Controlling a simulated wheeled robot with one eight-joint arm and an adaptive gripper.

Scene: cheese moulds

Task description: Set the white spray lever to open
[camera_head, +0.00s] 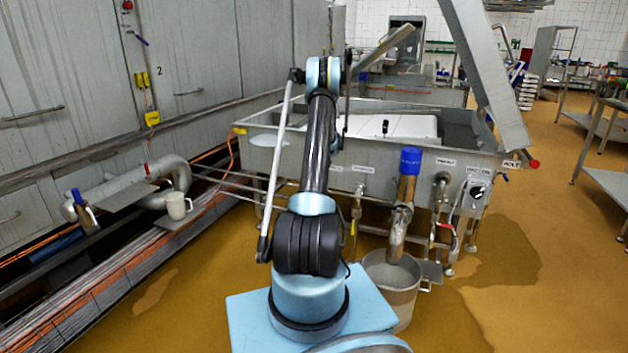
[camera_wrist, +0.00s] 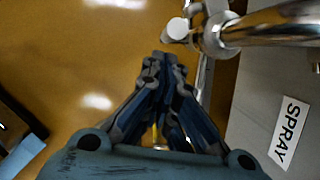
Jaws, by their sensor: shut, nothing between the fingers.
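My gripper (camera_wrist: 162,62) is shut and empty in the wrist view, its fingertips together over the yellow-brown floor. Just beyond the tips, a white rounded end (camera_wrist: 178,29) sticks out from a metal valve fitting on a pipe (camera_wrist: 275,28); it looks like the spray lever, seen nearly end-on. The tips look close to it but apart in the picture; depth is unclear. A white SPRAY label (camera_wrist: 289,131) is on the grey panel at the right. In the head view my arm hides part of the vat front, and the lever cannot be made out there.
The steel vat (camera_head: 270,155) stands ahead, with labelled valves and a blue-topped pipe (camera_head: 408,190) above a bucket (camera_head: 393,285). A control box (camera_head: 474,198) is on its right front.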

